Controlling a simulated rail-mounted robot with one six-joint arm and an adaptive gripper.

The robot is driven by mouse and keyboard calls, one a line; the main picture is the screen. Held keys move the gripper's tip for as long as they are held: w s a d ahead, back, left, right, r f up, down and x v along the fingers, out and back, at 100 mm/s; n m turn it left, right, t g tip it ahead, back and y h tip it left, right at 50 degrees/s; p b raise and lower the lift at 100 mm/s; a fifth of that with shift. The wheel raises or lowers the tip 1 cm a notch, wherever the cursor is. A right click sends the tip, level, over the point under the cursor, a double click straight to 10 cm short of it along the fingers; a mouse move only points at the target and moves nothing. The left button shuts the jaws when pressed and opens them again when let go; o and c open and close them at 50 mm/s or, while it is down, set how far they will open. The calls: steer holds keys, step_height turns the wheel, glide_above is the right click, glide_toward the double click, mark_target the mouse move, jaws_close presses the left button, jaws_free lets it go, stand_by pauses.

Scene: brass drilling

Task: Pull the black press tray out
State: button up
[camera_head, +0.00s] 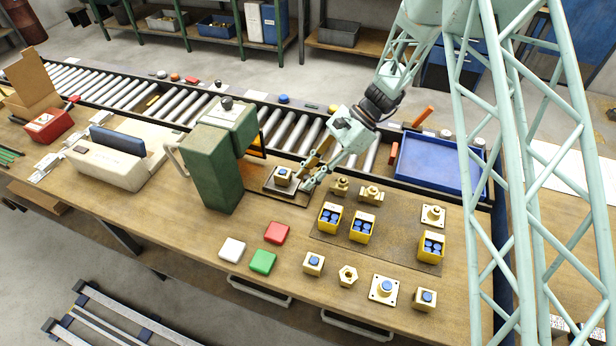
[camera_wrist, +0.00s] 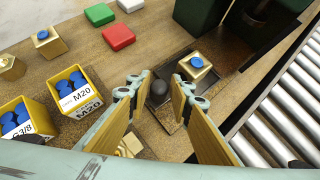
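The black press tray (camera_head: 290,197) lies in front of the green press (camera_head: 215,160), flat on the bench. A brass block with a blue top (camera_head: 283,176) sits on it. In the wrist view the tray (camera_wrist: 172,68) carries the same block (camera_wrist: 196,68), and a round black knob (camera_wrist: 158,88) shows at its near side. My gripper (camera_head: 307,173) is open at the right side of the tray. In the wrist view its fingertips (camera_wrist: 157,84) are on either side of the knob, with gaps visible. Whether they are low enough to be level with it is hard to tell.
A roller conveyor (camera_head: 195,107) with a blue bin (camera_head: 432,165) runs behind. Brass fittings (camera_head: 371,194) and yellow boxes of blue parts (camera_head: 362,229) stand right of the tray. Red (camera_head: 276,232), green (camera_head: 262,262) and white (camera_head: 232,249) blocks lie in front.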

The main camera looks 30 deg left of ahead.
steer(key=shift+o, duration=1.2)
steer(key=v, duration=1.2)
